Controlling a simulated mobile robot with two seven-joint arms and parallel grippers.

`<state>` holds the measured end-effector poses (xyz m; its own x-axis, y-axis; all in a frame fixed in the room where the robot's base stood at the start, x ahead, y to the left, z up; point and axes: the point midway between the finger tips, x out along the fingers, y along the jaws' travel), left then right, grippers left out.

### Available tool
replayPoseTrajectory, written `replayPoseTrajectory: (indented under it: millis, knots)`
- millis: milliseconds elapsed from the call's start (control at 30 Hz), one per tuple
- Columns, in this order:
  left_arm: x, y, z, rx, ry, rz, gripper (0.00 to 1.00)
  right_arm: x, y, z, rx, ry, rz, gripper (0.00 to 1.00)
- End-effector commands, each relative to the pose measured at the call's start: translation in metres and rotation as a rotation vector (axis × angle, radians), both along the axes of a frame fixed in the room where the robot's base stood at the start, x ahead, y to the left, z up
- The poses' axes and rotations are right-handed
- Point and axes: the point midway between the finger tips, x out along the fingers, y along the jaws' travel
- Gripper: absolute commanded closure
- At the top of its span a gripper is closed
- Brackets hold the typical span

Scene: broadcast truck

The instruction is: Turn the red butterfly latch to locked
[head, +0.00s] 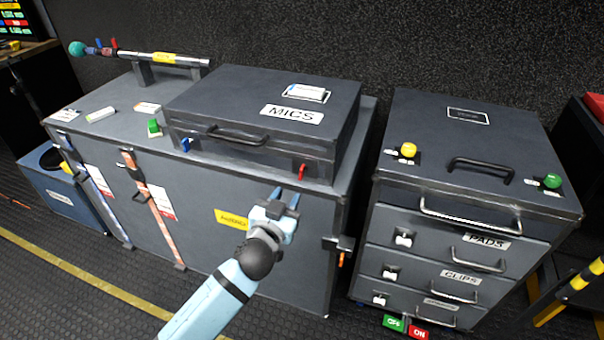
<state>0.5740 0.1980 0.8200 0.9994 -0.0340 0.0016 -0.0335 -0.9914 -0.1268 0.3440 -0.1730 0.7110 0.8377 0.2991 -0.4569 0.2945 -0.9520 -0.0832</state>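The red butterfly latch (302,172) is on the front of the flat dark case marked MICS (250,100), near its right end. It is small and looks upright, but I cannot read its locked or unlocked state. My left gripper (286,196) is just below and slightly left of the red latch in the picture. Its two fingertips point up and stand apart with nothing visible between them. I cannot tell how far it is from the case front. My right gripper is not in view.
A blue latch (186,144) is at the left of the MICS case, with a handle (236,138) between. The case rests on a big trunk (110,110) with straps and a yellow label. A drawer cabinet (450,190) with yellow and green knobs stands to the right.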

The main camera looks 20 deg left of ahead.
Motion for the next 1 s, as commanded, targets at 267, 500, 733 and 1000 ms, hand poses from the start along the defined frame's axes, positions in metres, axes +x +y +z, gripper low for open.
replayPoseTrajectory:
  millis: [267,500,733,1000]
  knots:
    - [0.061,-0.002,-0.001,0.002,-0.001,0.000,0.66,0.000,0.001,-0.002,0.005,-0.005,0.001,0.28]
    - [0.095,-0.003,-0.001,0.002,0.001,0.000,0.66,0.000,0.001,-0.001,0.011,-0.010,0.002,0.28]
    - [0.105,-0.004,-0.001,0.001,0.002,0.000,0.66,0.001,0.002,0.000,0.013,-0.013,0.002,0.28]
    - [0.104,-0.004,-0.001,0.001,0.002,0.000,0.82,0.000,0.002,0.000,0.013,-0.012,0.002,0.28]
